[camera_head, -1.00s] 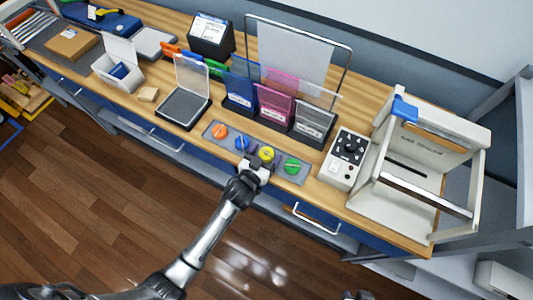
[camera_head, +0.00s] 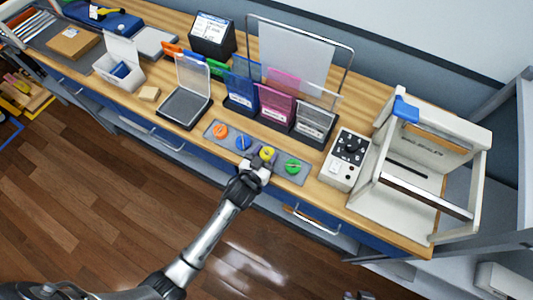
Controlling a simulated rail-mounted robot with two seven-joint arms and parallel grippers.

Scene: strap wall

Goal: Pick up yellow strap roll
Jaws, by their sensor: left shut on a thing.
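The yellow strap roll (camera_head: 267,153) sits in a row of rolls on a grey tray (camera_head: 211,129) at the front edge of the bench. An orange roll (camera_head: 220,130) and a blue roll (camera_head: 243,143) are to its left, and a green roll (camera_head: 292,167) is to its right. My left gripper (camera_head: 262,161) is shut on the yellow roll from the front. The gripper hides the roll's near side, and I cannot tell whether the roll is clear of the tray. A small dark part at the bottom edge may be my right arm; its gripper does not show.
Blue, pink and grey holders (camera_head: 275,104) stand behind the tray. A control box (camera_head: 343,160) with a black knob and a white frame machine (camera_head: 425,170) stand to the right. An open clear-lidded box (camera_head: 183,107) is to the left. Drawer handles project below the bench edge.

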